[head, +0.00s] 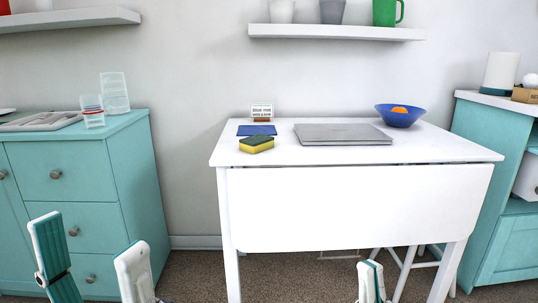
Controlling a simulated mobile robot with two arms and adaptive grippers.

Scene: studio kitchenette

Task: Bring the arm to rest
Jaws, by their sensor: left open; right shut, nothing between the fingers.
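My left gripper (90,243) is at the lower left of the head view, in front of the teal drawer cabinet. Its two fingers stand wide apart, with nothing between them. My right gripper (371,281) is at the bottom edge, right of centre, in front of the white table's lower part. Its fingers are together and hold nothing. Both grippers point upward in the picture, and neither appears to touch any furniture. Most of both arms is out of view.
A white drop-leaf table (360,205) bears a sponge (257,144), a grey laptop (343,134), a blue bowl (400,117) and a small sign (262,112). The teal drawer cabinet (60,172) stands left, a teal cupboard (484,200) right. Carpet shows between left cabinet and table.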

